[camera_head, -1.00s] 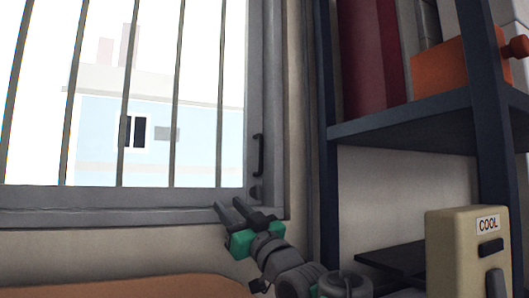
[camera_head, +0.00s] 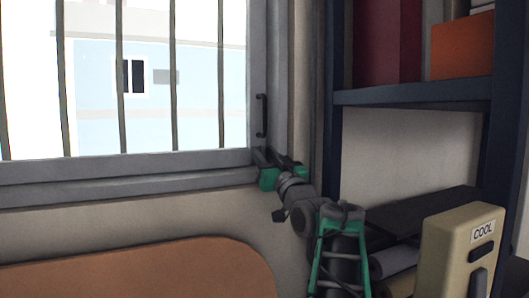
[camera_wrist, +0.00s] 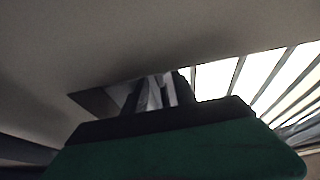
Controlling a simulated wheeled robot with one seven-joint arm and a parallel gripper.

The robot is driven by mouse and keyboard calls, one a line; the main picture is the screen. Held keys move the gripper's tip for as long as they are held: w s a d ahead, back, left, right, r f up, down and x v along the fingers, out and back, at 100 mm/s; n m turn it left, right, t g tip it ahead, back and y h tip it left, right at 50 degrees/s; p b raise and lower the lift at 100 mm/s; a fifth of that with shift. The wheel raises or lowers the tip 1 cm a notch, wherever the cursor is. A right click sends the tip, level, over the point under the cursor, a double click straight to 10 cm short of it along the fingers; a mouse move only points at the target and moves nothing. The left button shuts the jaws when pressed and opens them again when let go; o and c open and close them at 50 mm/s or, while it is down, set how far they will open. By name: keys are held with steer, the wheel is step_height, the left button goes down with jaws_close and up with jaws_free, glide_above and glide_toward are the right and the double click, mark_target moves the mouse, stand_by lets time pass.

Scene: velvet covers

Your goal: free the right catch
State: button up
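The barred window (camera_head: 130,165) fills the left of the head view, with a dark upright handle (camera_head: 262,115) on the right side of its grey frame. The small round catch low on that side is hidden behind my gripper in the head view. My gripper (camera_head: 277,157), with a green body and dark fingers, is at the lower right corner of the window frame. Its fingers look apart, with a narrow gap. In the wrist view a grey piece (camera_wrist: 155,93) shows between the dark fingers; I cannot tell if it is the catch or if they touch it.
A dark blue shelf (camera_head: 415,94) with books and an orange box (camera_head: 462,48) stands right of the window. A beige unit marked COOL (camera_head: 460,250) is at the lower right. A brown rounded surface (camera_head: 150,272) lies below the window at the left.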

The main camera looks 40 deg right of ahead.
steer(key=shift+c, duration=0.4)
jaws_close()
steer(key=shift+m, duration=0.5)
steer(key=m+h+b, duration=0.1)
steer(key=m, duration=0.1)
steer(key=m+g+h, duration=0.1)
steer(key=shift+a+m+h+b, duration=0.15)
steer(key=shift+m+h+b, duration=0.15)
steer(key=shift+m+b, duration=0.1)
steer(key=m+h, duration=0.1)
steer(key=m, duration=0.1)
steer(key=m+g+b, duration=0.1)
steer(key=m, duration=0.2)
steer(key=shift+g+h, duration=0.3)
steer(key=shift+h, duration=0.1)
steer(key=m+g, duration=0.1)
steer(key=m, duration=0.2)
steer(key=m+g+h+b, duration=0.1)
steer(key=m, duration=0.2)
steer(key=shift+m+g, duration=0.3)
steer(key=shift+m, duration=0.1)
steer(key=m+g, duration=0.2)
steer(key=m, duration=0.3)
steer(key=shift+m+p, duration=0.3)
steer(key=shift+m, duration=0.1)
